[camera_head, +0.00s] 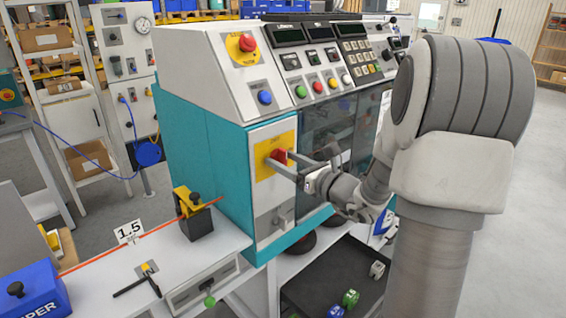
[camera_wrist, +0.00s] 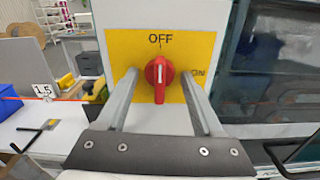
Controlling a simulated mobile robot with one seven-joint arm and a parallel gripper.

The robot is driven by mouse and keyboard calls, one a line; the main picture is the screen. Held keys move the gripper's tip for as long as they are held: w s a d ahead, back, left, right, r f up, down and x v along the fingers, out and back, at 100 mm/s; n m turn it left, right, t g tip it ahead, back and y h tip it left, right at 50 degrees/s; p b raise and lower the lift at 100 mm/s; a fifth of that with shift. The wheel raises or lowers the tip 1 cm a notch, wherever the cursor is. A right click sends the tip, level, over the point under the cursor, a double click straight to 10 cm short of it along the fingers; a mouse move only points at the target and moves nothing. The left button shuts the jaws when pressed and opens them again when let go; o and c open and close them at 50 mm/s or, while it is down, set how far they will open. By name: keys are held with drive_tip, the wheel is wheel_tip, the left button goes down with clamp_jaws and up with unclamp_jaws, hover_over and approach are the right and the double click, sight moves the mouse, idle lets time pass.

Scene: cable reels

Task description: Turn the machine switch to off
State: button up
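The machine switch is a red rotary knob (camera_wrist: 159,80) on a yellow plate (camera_wrist: 122,48), marked OFF at the top and ON at the right. The knob stands upright, its white mark at the top toward OFF. In the head view the red knob (camera_head: 279,155) is on the front of the teal and white machine, partly hidden by my gripper. My gripper (camera_wrist: 159,76) is open, with one finger on each side of the knob and a visible gap on both sides. It also shows in the head view (camera_head: 284,163), reaching in from the right.
Above the switch are a red emergency button (camera_head: 247,42) and a blue button (camera_head: 264,97). A bench (camera_head: 190,262) with a black and yellow cable clamp (camera_head: 196,215) stands at the left. A dark tray (camera_head: 325,280) lies below my arm.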

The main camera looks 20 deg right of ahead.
idle(0.5)
drive_tip(key=v, duration=0.8)
drive_tip(key=shift+r, duration=0.1)
idle(0.3)
idle(0.4)
